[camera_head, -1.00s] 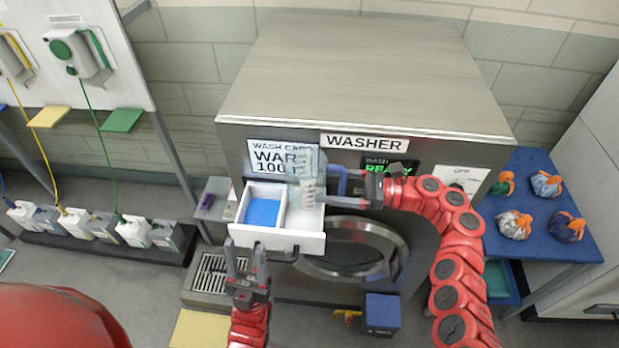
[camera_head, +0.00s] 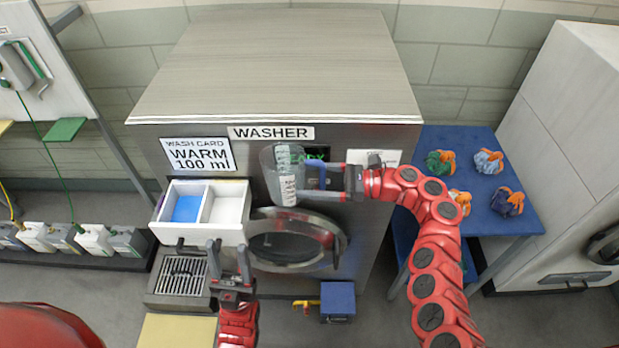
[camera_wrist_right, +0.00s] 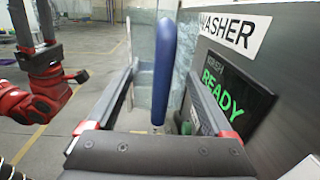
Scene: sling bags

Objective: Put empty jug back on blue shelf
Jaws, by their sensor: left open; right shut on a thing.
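A clear measuring jug (camera_head: 283,177) with a blue handle is held upright in front of the washer's panel, to the right of the open drawer. My right gripper (camera_head: 322,181) is shut on its blue handle, which also shows between the fingers in the right wrist view (camera_wrist_right: 163,70). The jug looks empty. My left gripper (camera_head: 230,258) is open and empty, below the open drawer. A blue shelf (camera_head: 462,203) stands at the right of the washer, with several coloured bags on its top; its lower level (camera_head: 403,240) is partly hidden by my right arm.
The washer (camera_head: 270,85) fills the middle. Its detergent drawer (camera_head: 203,232) stands open, with blue in the left compartment. The round door (camera_head: 300,268) is below. A small blue box (camera_head: 338,300) sits on the floor.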

